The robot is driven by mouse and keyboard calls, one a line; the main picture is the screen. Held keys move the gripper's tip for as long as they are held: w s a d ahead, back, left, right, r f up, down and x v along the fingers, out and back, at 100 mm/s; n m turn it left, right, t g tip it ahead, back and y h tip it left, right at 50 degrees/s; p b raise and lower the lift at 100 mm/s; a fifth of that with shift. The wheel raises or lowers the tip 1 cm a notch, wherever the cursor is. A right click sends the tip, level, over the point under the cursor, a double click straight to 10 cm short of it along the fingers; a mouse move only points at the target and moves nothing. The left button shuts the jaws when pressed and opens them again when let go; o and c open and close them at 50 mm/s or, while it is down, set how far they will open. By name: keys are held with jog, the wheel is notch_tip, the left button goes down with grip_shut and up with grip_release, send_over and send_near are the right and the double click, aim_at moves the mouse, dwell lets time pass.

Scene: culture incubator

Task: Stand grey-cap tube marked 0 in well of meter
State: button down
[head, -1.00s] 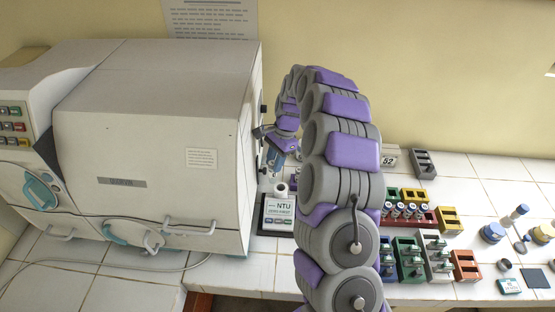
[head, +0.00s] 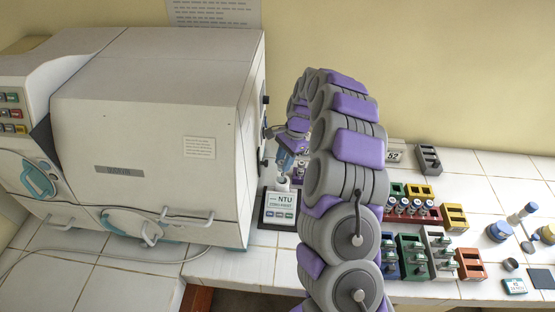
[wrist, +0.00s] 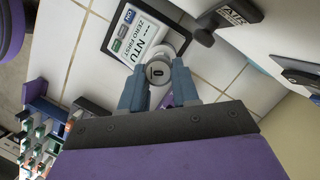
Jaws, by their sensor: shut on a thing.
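My gripper (wrist: 158,88) is shut on the grey-cap tube (wrist: 158,72), whose round cap shows a dark 0 mark between the two blue-grey fingers in the wrist view. The meter (wrist: 123,33) is a small box with an NTU display and coloured buttons. Its white round well (wrist: 180,38) shows just beyond the cap and is partly covered by it. I cannot tell whether the tube's lower end is inside the well. In the head view my gripper (head: 284,163) is right above the meter (head: 280,210), beside the incubator; the tube is too small to make out there.
The large white incubator (head: 150,130) stands close at the left of the meter. Coloured racks (head: 411,256) with several tubes are right of my arm. A grey rack (head: 429,159) stands near the wall. Blue-capped items (head: 498,231) are at the far right.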

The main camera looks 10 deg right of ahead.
jog(key=shift+d+x, duration=0.25)
jog(key=shift+x, duration=1.1)
jog(key=f, duration=0.4)
jog(key=shift+w+d, duration=0.15)
jog(key=shift+d, duration=0.2)
